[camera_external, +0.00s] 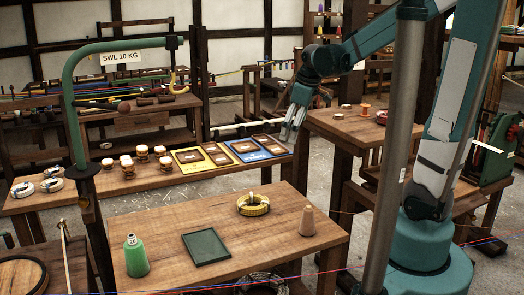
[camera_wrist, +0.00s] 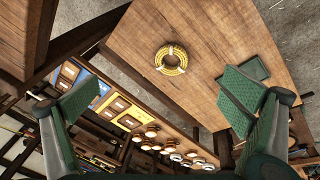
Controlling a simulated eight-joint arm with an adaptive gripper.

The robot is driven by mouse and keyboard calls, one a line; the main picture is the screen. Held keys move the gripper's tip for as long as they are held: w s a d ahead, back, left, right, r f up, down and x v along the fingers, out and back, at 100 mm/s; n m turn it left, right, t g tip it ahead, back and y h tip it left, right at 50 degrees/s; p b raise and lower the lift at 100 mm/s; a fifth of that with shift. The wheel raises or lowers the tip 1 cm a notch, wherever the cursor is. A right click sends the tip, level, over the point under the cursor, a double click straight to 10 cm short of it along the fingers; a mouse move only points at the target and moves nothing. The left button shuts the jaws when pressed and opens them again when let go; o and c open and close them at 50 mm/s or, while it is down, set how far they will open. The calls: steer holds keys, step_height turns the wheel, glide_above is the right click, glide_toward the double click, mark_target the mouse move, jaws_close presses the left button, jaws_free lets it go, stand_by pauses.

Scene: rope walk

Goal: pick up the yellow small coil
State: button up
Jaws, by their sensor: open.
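The small yellow coil (camera_external: 253,205) lies flat on the front wooden table, near its back edge. In the wrist view the yellow coil (camera_wrist: 172,60) shows as a ring with lighter bindings, on the table top beyond the fingers. My gripper (camera_external: 290,133) hangs high above and behind the coil, apart from it. In the wrist view my gripper (camera_wrist: 160,98) has its two green-padded fingers spread wide with nothing between them. The coil is fully visible in both views.
The front table (camera_external: 215,275) also bears a green tray (camera_external: 206,247), a green bottle-like cone (camera_external: 136,256) and a tan cone (camera_external: 307,221). A teal hooked stand (camera_external: 75,115) rises at the left. A back bench holds several spools and yellow and blue trays (camera_external: 193,160). Table top around the coil is clear.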

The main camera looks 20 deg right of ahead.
steer(key=w+a+f+n+g+b, duration=0.1)
steer(key=w+a+f+n+b, duration=0.15)
steer(key=w+f, duration=0.35)
steer(key=w+a+f+n+g+b, duration=0.1)
steer(key=w+a+f+n+b, duration=0.2)
steer(key=f, duration=0.5)
steer(key=n+g+b, duration=0.2)
steer(key=n+b, duration=0.1)
steer(key=n, duration=0.1)
glide_toward(252, 203)
steer(key=shift+s+a+r, duration=0.1)
steer(key=shift+s+a, duration=0.25)
steer(key=shift+s, duration=0.35)
steer(key=shift+s+a+r, duration=0.1)
steer(key=shift+s+a, duration=0.25)
steer(key=shift+s, duration=0.35)
steer(key=shift+s+a+r, duration=0.1)
steer(key=shift+s+a, duration=0.2)
steer(key=shift+s, duration=0.35)
steer(key=shift+f, duration=0.15)
steer(key=shift+f, duration=1.2)
steer(key=shift+f, duration=0.1)
steer(key=shift+s+d+f+b, duration=0.1)
steer(key=shift+f+b, duration=0.75)
steer(key=shift+f, duration=1.65)
